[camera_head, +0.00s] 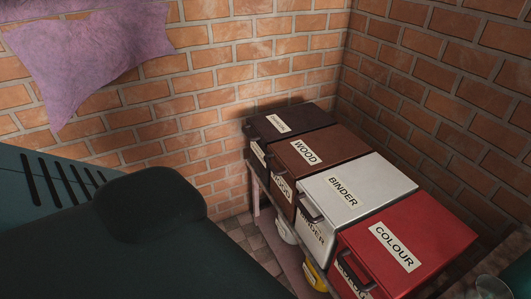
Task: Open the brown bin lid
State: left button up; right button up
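The brown bin (322,150) is labelled WOOD on its top and on its front. It stands in a row of bins between a dark bin and a white bin. Its lid looks shut, lying flat on top, with a small handle (278,168) at its front edge. The lower front of the brown bin is partly hidden by the white bin beside it. Neither of my grippers is in this view.
The dark bin (290,121), white BINDER bin (378,180) and red COLOUR bin (440,235) share the bench in the brick corner. A white container (285,228) and a yellow one (314,277) sit below. Purple cloth (90,50) hangs at upper left.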

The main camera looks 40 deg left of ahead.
aim_at(298, 157)
jog(key=i+j, duration=0.1)
jog(key=j, duration=0.4)
jog(key=i+j, duration=0.1)
jog(key=j, duration=0.35)
jog(key=i+j, duration=0.1)
jog(key=j, duration=0.4)
jog(key=i+j, duration=0.1)
jog(key=j, duration=0.35)
